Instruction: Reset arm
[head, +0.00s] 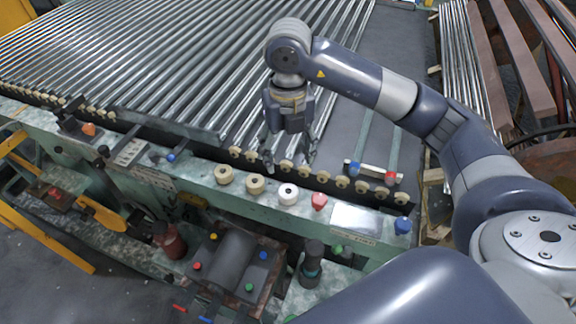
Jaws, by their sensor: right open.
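My right arm comes in from the lower right and arches over the bench. Its gripper (290,155) points down, open and empty, above the row of tan rollers along the front edge of the tube bed (150,55). The two fingers are apart with nothing between them. Many shiny tubes lie side by side on the bed behind the gripper. My left gripper is not in the view.
A green front ledge (265,205) carries tan knobs (224,174), a white knob (288,194) and a red one (319,201). Brown beams (515,75) lie at the right. Yellow rails (45,238) stand at the left.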

